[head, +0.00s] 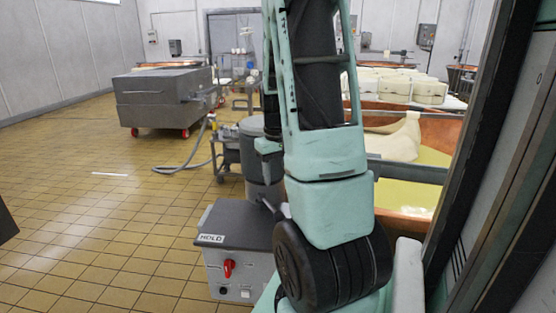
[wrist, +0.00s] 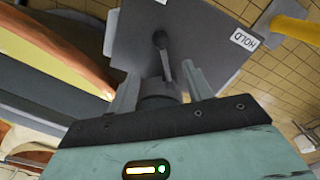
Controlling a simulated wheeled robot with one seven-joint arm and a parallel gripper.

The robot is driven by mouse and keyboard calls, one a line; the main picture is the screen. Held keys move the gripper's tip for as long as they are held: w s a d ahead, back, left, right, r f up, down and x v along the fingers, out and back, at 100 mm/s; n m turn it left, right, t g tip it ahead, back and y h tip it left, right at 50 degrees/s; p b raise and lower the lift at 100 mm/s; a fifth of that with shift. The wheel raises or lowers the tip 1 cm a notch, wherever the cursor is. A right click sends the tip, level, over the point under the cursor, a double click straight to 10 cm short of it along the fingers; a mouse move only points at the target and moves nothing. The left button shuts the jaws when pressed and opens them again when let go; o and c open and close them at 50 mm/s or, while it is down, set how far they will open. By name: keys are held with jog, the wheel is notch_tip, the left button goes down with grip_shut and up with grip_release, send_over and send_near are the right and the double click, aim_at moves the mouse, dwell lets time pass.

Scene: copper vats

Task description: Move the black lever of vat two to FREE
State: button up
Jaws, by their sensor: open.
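A grey control box (head: 225,222) stands low in front of me in the head view, with a HOLD label (head: 212,238) at its left edge. In the wrist view its grey top plate (wrist: 215,65) fills the upper middle, with the HOLD label (wrist: 244,40) at the right. The black lever (wrist: 160,40) rises from the plate. My gripper (wrist: 160,78) is open, its two fingers apart on either side of the lever's line; contact cannot be told. In the head view my arm hides most of the gripper area. No FREE label is readable.
A copper vat (head: 409,117) with yellow liquid and pale cloth stands at the right. A red switch (head: 228,268) is on the box front. A grey wheeled tub (head: 160,98) stands behind left, with a hose (head: 185,166) on the floor.

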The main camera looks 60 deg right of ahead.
jog(key=shift+r, duration=2.15)
jog(key=shift+a, duration=0.1)
